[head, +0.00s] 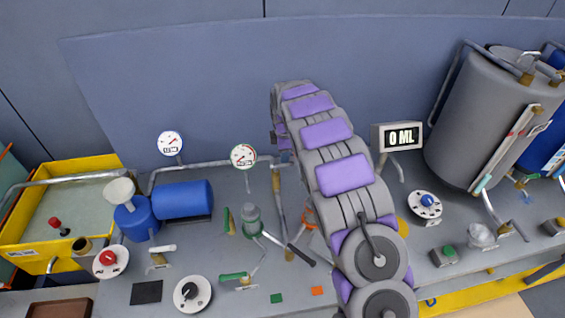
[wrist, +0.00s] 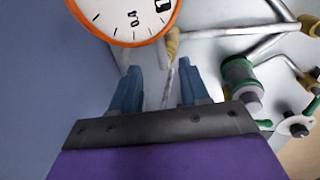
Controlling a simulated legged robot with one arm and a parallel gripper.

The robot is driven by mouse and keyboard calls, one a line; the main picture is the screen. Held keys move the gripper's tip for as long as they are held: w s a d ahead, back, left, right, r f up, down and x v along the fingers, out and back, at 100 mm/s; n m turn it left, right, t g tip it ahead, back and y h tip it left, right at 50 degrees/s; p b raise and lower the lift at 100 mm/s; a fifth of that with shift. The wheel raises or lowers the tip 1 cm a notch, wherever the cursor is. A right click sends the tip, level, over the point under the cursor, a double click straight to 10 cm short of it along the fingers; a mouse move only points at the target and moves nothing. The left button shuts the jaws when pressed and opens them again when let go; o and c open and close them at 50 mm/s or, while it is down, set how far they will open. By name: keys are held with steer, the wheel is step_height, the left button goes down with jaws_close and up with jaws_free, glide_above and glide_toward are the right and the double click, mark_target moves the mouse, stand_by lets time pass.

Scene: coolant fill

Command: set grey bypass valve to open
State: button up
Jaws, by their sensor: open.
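A valve with a light grey handle (head: 162,248) stands on the bench at left of centre in the head view. Its handle lies roughly sideways in the picture. I take it for the grey bypass valve but cannot be sure, as my arm hides part of the bench. I cannot make out this valve in the wrist view. My gripper (wrist: 157,86) is open in the wrist view, its two blue fingers apart. A pipe shows beyond the gap, and nothing is held. In the head view my gripper is hidden behind my arm.
An orange-rimmed gauge (wrist: 126,14) is close above the fingers. A green-ringed pump (head: 250,219) with a dark lever stands left of my arm. A green-handled valve (head: 233,276), a black-knob dial (head: 192,294) and a red-knob dial (head: 110,262) are nearby. A grey tank (head: 485,115) stands right.

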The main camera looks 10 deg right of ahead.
mark_target(283, 166)
steer(key=f, duration=0.3)
steer(key=w+f, duration=0.1)
steer(key=f, duration=0.2)
steer(key=shift+w+f, duration=0.1)
steer(key=shift+f, duration=0.05)
jaws_close()
